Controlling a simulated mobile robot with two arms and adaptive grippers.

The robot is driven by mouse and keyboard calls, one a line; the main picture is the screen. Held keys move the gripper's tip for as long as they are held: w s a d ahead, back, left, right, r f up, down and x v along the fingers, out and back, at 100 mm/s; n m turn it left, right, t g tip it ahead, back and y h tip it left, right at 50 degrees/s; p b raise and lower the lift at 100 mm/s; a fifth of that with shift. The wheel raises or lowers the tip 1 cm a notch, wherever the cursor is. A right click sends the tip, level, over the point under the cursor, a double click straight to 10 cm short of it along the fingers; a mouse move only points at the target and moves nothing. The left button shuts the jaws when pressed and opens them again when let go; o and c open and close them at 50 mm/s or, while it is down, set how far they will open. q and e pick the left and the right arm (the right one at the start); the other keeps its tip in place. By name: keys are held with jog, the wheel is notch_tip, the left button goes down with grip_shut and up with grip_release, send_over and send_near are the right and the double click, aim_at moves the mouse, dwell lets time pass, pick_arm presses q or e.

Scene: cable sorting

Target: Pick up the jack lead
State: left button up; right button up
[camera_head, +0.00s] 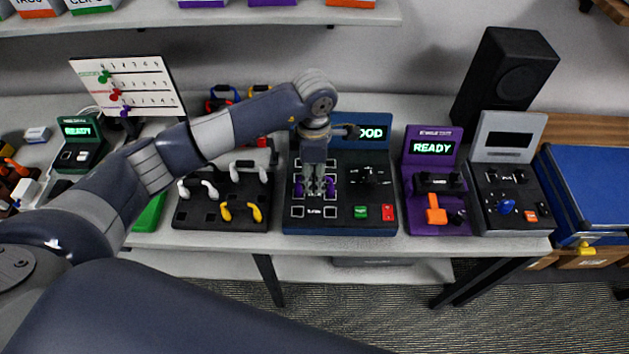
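My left gripper (315,188) points down over the left part of the blue-framed panel (340,228), among its square sockets. Purple parts (300,188) show on both sides of its fingers, perhaps a purple lead lying across under them; the fingers hide its middle. I cannot tell whether the fingers are closed on it. On the black tray to the left lie a white lead (208,187), a light grey lead (248,167) and a yellow lead (240,212). I cannot tell which of these leads is the jack lead. My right gripper is not in view.
A purple device (434,220) reading READY and a grey-backed device (508,218) stand to the right. A black speaker (505,85) stands behind them. A white board (125,85) and a green READY device (78,142) stand at left. A shelf hangs above.

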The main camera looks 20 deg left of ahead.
pick_arm(q)
jog(key=shift+f, duration=1.05)
grip_shut()
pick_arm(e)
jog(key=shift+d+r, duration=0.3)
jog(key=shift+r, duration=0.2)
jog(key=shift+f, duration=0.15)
